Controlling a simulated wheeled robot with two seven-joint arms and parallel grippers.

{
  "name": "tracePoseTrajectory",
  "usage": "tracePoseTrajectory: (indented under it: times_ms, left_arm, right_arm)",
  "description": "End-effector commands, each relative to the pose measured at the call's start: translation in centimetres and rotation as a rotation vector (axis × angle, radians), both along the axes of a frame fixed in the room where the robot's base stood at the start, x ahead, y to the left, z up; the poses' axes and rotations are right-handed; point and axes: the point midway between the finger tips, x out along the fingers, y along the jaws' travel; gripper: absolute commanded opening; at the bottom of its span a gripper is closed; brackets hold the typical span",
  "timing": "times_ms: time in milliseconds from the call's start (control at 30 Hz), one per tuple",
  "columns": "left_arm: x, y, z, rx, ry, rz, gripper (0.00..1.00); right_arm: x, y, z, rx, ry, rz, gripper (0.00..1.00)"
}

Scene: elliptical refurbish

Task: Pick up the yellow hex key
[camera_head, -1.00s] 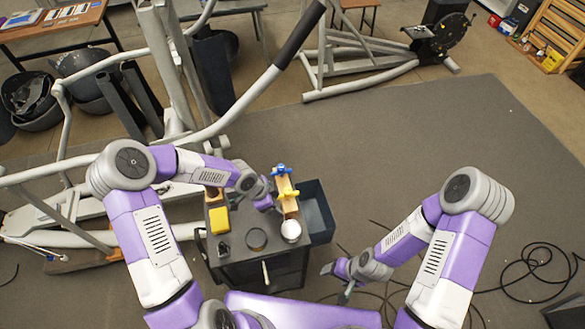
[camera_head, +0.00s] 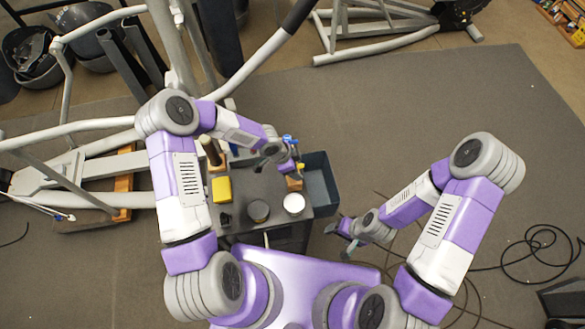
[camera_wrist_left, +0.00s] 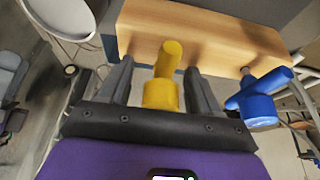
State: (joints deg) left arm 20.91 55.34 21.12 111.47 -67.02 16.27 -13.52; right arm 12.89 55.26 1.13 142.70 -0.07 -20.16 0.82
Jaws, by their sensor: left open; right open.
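The yellow hex key (camera_wrist_left: 163,92) stands up from a wooden block (camera_wrist_left: 225,42) in the left wrist view. In the head view, the yellow hex key (camera_head: 300,167) shows as a small spot beside my left gripper (camera_head: 291,168), which covers much of the wooden block (camera_head: 294,184). My left gripper (camera_wrist_left: 160,70) is open, with one finger on each side of the key. I cannot tell whether the fingers touch it. A blue-handled tool (camera_wrist_left: 254,98) stands at the block's right end. My right gripper (camera_head: 345,236) is open and empty, right of the cart.
The dark cart top (camera_head: 262,186) also holds a yellow box (camera_head: 221,189), a dark round container (camera_head: 258,211) and a white round container (camera_head: 294,204). A dark blue bin (camera_head: 318,184) hangs at its right side. An elliptical frame stands left. Floor on the right is mostly clear, apart from cables.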

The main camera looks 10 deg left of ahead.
Motion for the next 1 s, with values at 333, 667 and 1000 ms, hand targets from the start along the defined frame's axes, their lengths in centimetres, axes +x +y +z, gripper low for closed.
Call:
tracePoseTrajectory:
  times_ms: [333, 667, 1000]
  left_arm:
    - [0.0, 0.0, 0.1, 0.000, 0.000, 0.000, 0.31]
    - [0.0, 0.0, 0.1, 0.000, 0.000, 0.000, 0.00]
    - [0.1, 0.1, 2.7, 0.000, -0.003, 0.002, 0.00]
  right_arm:
    - [0.0, 0.0, 0.0, 0.000, 0.000, 0.000, 0.69]
    - [0.0, 0.0, 0.0, 0.000, 0.000, 0.000, 0.69]
    - [0.0, 0.0, 0.4, 0.000, 0.000, 0.000, 0.69]
